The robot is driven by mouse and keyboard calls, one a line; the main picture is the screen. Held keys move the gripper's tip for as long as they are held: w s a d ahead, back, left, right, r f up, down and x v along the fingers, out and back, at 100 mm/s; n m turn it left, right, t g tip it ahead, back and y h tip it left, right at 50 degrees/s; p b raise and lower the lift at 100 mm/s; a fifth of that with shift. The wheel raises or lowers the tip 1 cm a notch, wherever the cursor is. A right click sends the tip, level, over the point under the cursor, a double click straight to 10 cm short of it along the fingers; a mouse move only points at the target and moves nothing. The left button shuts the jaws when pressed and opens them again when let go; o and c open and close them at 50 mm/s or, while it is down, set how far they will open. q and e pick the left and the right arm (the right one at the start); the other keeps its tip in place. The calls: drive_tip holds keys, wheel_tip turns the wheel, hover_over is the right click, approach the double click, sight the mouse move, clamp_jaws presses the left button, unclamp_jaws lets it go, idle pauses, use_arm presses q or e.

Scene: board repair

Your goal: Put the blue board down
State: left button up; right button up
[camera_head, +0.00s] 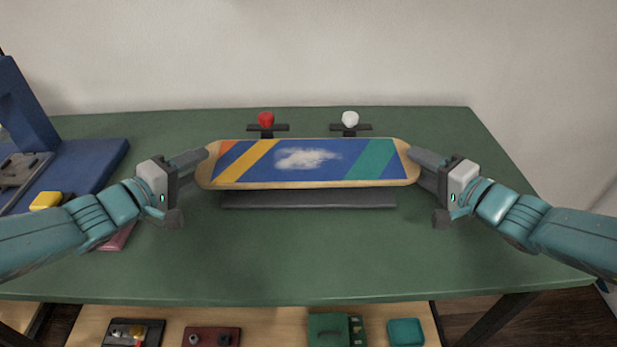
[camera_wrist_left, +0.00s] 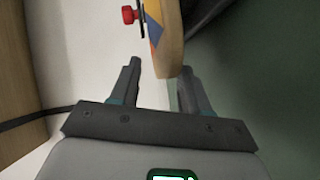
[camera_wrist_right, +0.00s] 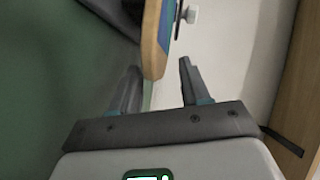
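The blue board (camera_head: 316,159) has a wooden rim, orange, yellow and green stripes and a white cloud-like patch. It lies crosswise in the middle of the head view, above a dark grey block (camera_head: 310,199); I cannot tell if it touches it. My left gripper (camera_head: 199,166) is at its left end and my right gripper (camera_head: 420,167) at its right end. In the left wrist view the board's end (camera_wrist_left: 168,55) is between open fingers, nearer one of them. In the right wrist view the other end (camera_wrist_right: 152,50) is between open fingers, with gaps showing.
A red wheel (camera_head: 266,118) and a white wheel (camera_head: 350,118) sit on dark mounts behind the board. A blue fixture (camera_head: 95,160) and a yellow block (camera_head: 45,200) are at the left. The green tabletop (camera_head: 300,260) is clear in front. Several parts lie on a lower shelf.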

use_arm(q)
drive_tip(key=v, duration=1.1)
drive_tip(key=shift+s+a, duration=0.2)
drive_tip(key=shift+s, duration=0.1)
use_arm(e)
drive_tip(key=shift+d, duration=0.1)
use_arm(q)
drive_tip(key=shift+s+r, duration=0.1)
drive_tip(key=shift+s, duration=0.05)
use_arm(e)
drive_tip(key=shift+s+d, duration=0.1)
drive_tip(key=v, duration=1.1)
drive_tip(key=shift+s+d, duration=0.15)
drive_tip(key=shift+s, duration=0.15)
